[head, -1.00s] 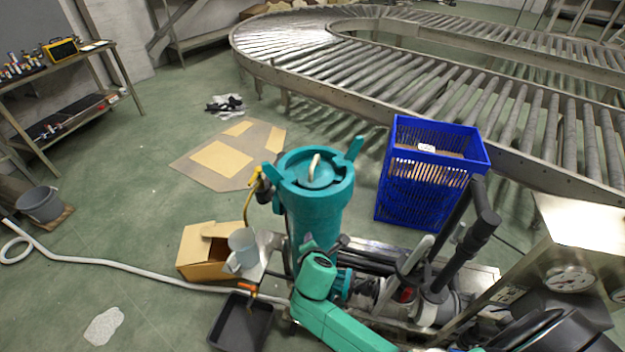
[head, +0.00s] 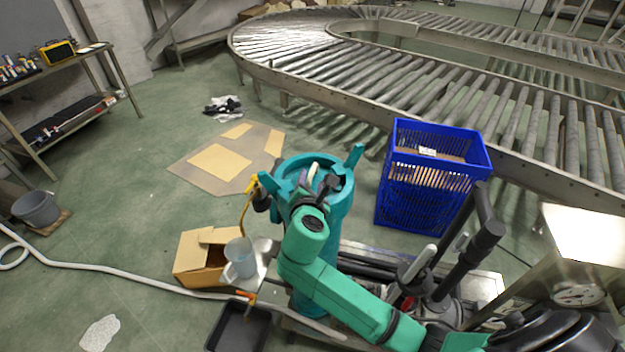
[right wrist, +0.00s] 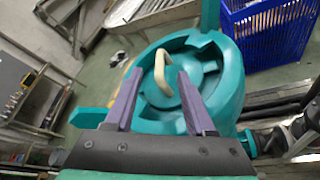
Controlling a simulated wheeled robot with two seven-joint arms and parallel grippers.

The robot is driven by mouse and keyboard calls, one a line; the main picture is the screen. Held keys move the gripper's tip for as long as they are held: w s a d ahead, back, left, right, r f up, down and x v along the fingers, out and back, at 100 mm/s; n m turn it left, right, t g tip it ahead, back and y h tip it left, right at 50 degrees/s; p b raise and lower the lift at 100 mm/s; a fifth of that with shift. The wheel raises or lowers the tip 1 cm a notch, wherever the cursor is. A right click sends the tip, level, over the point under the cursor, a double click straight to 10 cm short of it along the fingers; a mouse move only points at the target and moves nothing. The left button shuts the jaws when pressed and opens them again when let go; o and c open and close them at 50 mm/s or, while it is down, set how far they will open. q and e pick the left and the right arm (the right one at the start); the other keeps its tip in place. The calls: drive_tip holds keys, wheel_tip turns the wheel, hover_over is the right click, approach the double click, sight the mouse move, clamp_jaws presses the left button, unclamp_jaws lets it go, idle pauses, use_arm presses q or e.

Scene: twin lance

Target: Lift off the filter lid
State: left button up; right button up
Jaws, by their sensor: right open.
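The teal filter housing (head: 337,222) stands upright in the middle of the head view. Its round teal lid sits on top and also shows in the right wrist view (right wrist: 168,100), with a cream curved handle (right wrist: 160,74) on it. My right gripper (right wrist: 160,72) is open and empty over the lid. Its two purple fingers appear on either side of the handle in the right wrist view, apart from it. I cannot tell how far the fingertips are above the handle. My right arm hides part of the lid and housing in the head view. My left gripper is not in view.
A blue crate (head: 385,205) stands to the right of the housing. A cardboard box (head: 190,260), a light grey jug (head: 240,262) and a black tray (head: 215,335) are at the left. A roller conveyor (head: 370,100) runs behind. Hoses and a gauge box are at the right.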

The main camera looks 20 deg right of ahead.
sight(313, 173)
drive_tip(key=p+x, duration=0.1)
drive_tip(key=x, duration=0.6)
drive_tip(key=shift+w+f, duration=0.15)
drive_tip(key=shift+w, duration=0.05)
drive_tip(key=shift+s, duration=0.1)
clamp_jaws()
idle(0.9)
